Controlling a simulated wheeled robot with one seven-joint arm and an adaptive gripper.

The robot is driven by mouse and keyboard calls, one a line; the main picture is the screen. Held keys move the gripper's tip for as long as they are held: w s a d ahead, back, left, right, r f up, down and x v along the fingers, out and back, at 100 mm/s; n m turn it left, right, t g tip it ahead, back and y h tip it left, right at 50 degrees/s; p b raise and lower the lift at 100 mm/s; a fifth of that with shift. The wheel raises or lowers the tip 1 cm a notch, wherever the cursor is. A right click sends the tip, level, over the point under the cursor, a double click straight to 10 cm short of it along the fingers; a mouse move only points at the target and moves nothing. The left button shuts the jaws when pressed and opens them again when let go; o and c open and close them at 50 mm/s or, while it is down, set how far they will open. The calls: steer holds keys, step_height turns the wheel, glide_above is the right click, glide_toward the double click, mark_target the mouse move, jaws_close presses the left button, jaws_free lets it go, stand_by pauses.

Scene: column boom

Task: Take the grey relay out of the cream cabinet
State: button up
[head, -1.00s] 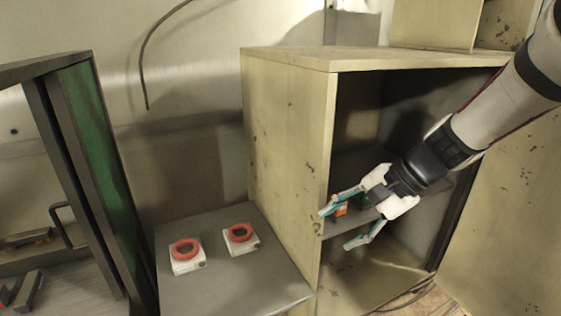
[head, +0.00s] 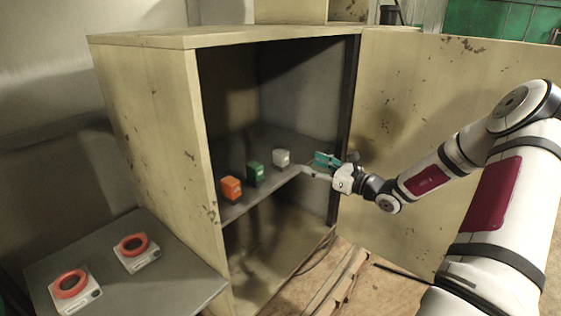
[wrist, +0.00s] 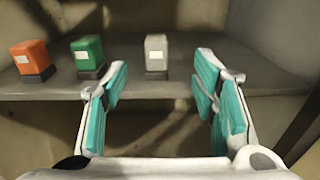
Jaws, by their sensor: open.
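The cream cabinet (head: 150,130) stands open, its door (head: 440,120) swung out to the right. On its inner shelf the grey relay (head: 281,158) stands upright at the right end of a row, beside a green relay (head: 255,173) and an orange relay (head: 231,188). My gripper (head: 318,165) is open and empty at the front of the shelf, right of the grey relay. In the wrist view the grey relay (wrist: 156,54) stands beyond the fingertips of my gripper (wrist: 160,82), between their lines and apart from both. The green relay (wrist: 88,56) is just left of the left finger.
A grey side table (head: 175,275) left of the cabinet holds two white boxes with red rings (head: 136,246). The cabinet's right wall and open door are close to my arm. The space below the shelf is empty.

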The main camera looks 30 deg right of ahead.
mark_target(286, 155)
steer(key=x, duration=0.7)
steer(key=shift+w+a, duration=0.15)
steer(key=shift+w, duration=0.2)
steer(key=shift+p+x, duration=0.45)
steer(key=shift+x, duration=2.3)
steer(key=shift+a+f, duration=0.15)
steer(key=shift+f, duration=0.05)
jaws_close()
